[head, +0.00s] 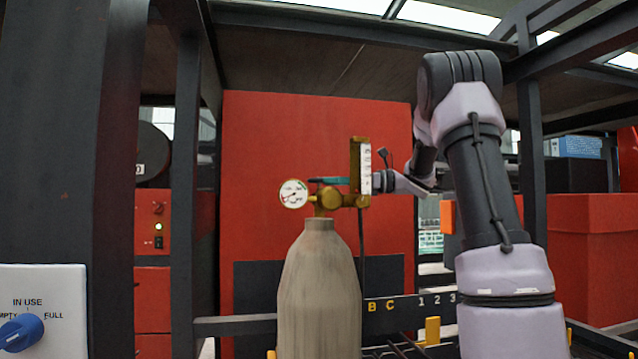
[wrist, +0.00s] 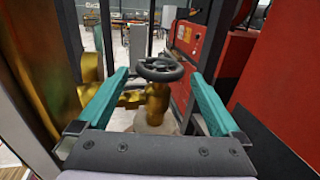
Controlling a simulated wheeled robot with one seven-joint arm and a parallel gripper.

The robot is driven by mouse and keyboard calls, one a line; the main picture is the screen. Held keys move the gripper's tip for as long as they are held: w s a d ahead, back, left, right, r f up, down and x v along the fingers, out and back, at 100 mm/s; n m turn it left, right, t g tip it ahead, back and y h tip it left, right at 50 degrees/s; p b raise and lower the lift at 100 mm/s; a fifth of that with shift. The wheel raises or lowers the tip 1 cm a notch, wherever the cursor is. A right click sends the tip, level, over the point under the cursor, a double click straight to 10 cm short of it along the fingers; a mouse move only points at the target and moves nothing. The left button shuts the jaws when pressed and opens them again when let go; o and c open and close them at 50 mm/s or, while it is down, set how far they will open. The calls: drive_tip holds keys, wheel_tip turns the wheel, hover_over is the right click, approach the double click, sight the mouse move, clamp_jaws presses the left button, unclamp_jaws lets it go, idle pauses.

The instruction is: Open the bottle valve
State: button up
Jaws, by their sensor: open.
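The bottle (head: 318,290) is a tan-grey cylinder standing upright, with a brass valve body (head: 330,199) on top. A round white gauge (head: 293,194) is on its left and a brass flowmeter (head: 360,165) on its right. In the wrist view the valve's dark spoked handwheel (wrist: 160,69) sits above the brass stem (wrist: 157,100). My gripper (wrist: 160,76) is open, with one teal finger on each side of the valve. I see no contact with the handwheel. In the head view the teal fingers (head: 326,181) are level just above the brass body; the flowmeter partly hides my gripper.
A red panel (head: 250,150) stands behind the bottle. Dark frame posts (head: 185,200) are on the left, and a blue knob (head: 20,332) is at lower left. A dark rail marked with letters and numbers (head: 408,304) runs right of the bottle. A red box (head: 590,255) is at right.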

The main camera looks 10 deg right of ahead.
sight(320, 181)
drive_tip(key=shift+x, duration=2.05)
drive_tip(key=c, duration=1.2)
drive_tip(key=shift+o, duration=0.2)
drive_tip(key=shift+n+g, duration=0.3)
drive_tip(key=shift+g, duration=0.2)
